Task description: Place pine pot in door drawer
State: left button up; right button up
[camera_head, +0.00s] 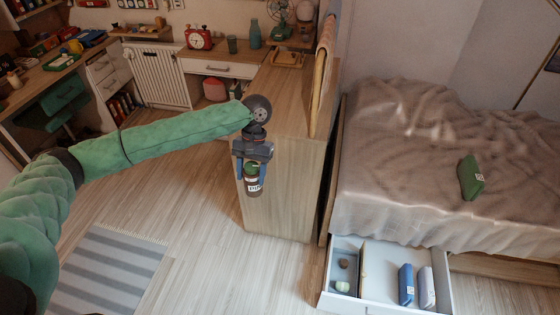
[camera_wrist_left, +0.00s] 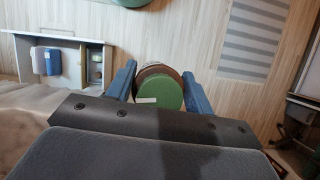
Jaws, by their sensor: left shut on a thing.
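My left gripper (camera_head: 252,181) hangs pointing down beside the wooden cabinet and is shut on a brown pot with a green top and a pale label, apparently the pine pot (camera_head: 253,188). In the left wrist view the pot's green round top (camera_wrist_left: 158,94) sits between the two blue fingers (camera_wrist_left: 160,85). The white drawer (camera_head: 378,276) is pulled out below the bed, lower right of the gripper and apart from it. It also shows in the left wrist view (camera_wrist_left: 72,44). My right gripper is not in view.
The drawer's narrow left compartment holds a small dark item (camera_head: 343,264) and a pale green item (camera_head: 342,286). The wider one holds a blue (camera_head: 405,285) and a white item (camera_head: 426,288). The cabinet (camera_head: 285,190) stands close to the gripper. The floor before the drawer is clear.

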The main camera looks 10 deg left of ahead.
aim_at(376, 282)
jog(key=j+z, duration=0.2)
jog(key=i+j+z, duration=0.2)
jog(key=j, duration=0.2)
jog(key=k+z, duration=0.1)
jog(key=z, duration=0.75)
